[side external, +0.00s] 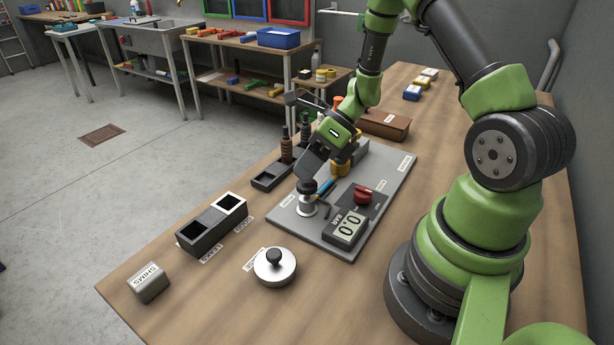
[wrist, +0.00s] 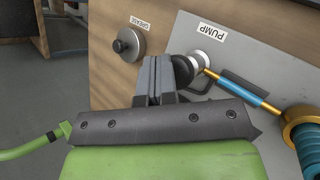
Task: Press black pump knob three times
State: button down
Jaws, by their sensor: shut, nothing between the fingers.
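The black pump knob (side external: 307,187) sits on top of the silver pump (side external: 308,207), which stands on the grey plate (side external: 385,195). In the wrist view the knob (wrist: 183,70) shows just right of my fingers, partly hidden by them, near the PUMP label (wrist: 209,29). My gripper (side external: 304,174) points down with its fingertips at the knob's top. In the wrist view its fingers (wrist: 153,80) are together and hold nothing. I cannot tell whether they touch the knob. The gauge (side external: 346,228) on the plate reads 0.0 BAR.
A blue hose fitting (side external: 325,186) and a red knob (side external: 362,194) are close to the pump. A silver lid with a black knob (side external: 275,266) stands in front. A dark two-well block (side external: 212,224) and a SHIMS block (side external: 149,283) lie to the left.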

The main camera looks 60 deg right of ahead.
jog(key=shift+f, duration=0.45)
dwell(0.3)
dwell(0.3)
jog(key=shift+r, duration=1.7)
jog(key=shift+r, duration=2.5)
notch_tip(320, 180, up, 4)
jog(key=shift+f, duration=0.1)
